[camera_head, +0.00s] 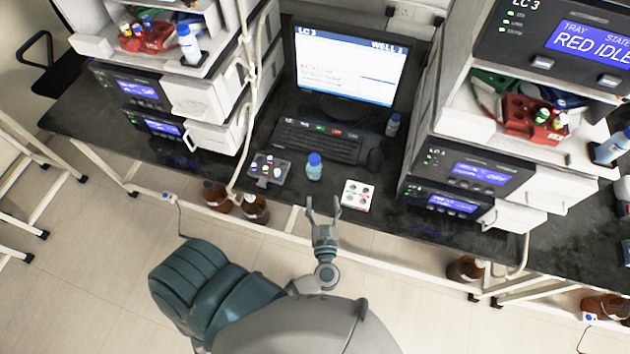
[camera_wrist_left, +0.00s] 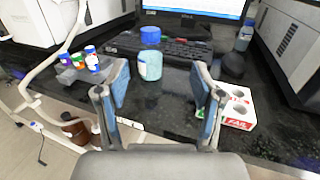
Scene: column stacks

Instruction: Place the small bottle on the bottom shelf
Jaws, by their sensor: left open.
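A small clear bottle with a blue cap (camera_head: 314,166) stands upright on the black bench, in front of the keyboard. It also shows in the left wrist view (camera_wrist_left: 150,66), ahead of the fingers. My left gripper (camera_head: 323,206) is open and empty at the bench's front edge, short of the bottle. In the left wrist view its two fingers (camera_wrist_left: 158,88) are spread wide, with the bottle beyond the gap. The left instrument stack has a shelf holding a red rack and another blue-capped bottle (camera_head: 189,45). I cannot tell which shelf is the bottom one.
A grey vial rack (camera_head: 268,169) is left of the bottle and a white box (camera_head: 357,195) is right. Behind are the keyboard (camera_head: 317,141), monitor (camera_head: 349,66) and another small bottle (camera_head: 393,125). Instrument stacks flank the bench. Brown bottles (camera_head: 255,209) sit below.

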